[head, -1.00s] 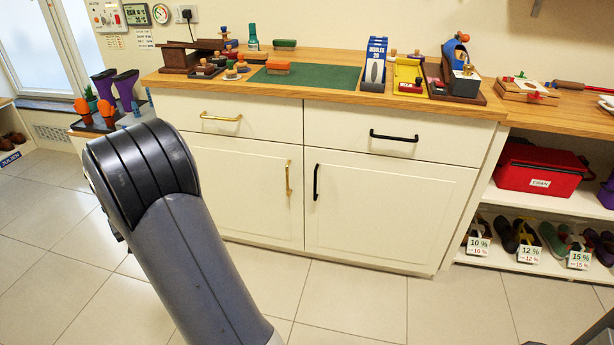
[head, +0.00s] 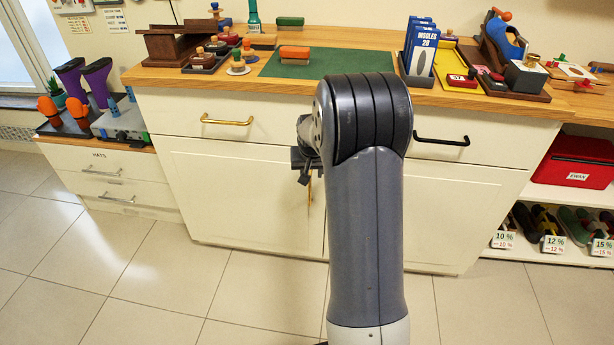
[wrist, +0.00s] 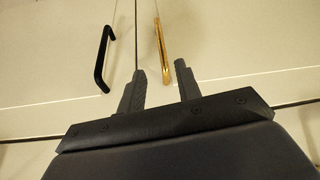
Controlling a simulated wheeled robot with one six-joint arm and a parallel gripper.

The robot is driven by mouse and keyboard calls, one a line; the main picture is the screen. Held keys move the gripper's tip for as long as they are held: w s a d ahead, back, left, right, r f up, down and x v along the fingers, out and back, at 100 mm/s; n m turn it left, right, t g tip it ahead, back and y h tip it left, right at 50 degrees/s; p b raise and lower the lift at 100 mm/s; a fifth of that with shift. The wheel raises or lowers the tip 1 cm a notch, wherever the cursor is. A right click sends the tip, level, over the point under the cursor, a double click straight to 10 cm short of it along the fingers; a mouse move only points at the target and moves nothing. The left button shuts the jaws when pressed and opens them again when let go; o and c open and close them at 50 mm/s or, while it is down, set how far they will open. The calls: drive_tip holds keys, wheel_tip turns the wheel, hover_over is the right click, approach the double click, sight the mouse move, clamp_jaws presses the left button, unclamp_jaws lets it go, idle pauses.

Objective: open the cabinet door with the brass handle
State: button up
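The brass handle of the left cabinet door (head: 235,195) is mostly behind my arm in the head view; a short piece of the brass handle (head: 309,190) shows just below my gripper (head: 302,170). In the wrist view the brass handle (wrist: 163,55) is an upright bar near the seam between the doors. My gripper (wrist: 160,75) is open, with one dark finger on each side of the handle's near end in the picture. I cannot tell how deep the handle sits between the fingers. The door is shut.
A black door handle (wrist: 104,60) is on the neighbouring door, left in the wrist view. Above are a brass drawer handle (head: 227,121) and a black drawer handle (head: 440,140). A low drawer unit (head: 110,170) stands at left. The tiled floor in front is clear.

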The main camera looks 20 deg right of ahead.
sight(309, 185)
drive_tip(key=b+x, duration=0.1)
drive_tip(key=x, duration=0.2)
drive_tip(key=b+x, duration=0.1)
drive_tip(key=x, duration=0.3)
drive_tip(key=w+b+x, duration=0.1)
drive_tip(key=x, duration=0.2)
drive_tip(key=shift+w+f, duration=0.1)
drive_tip(key=shift+f, duration=0.05)
clamp_jaws()
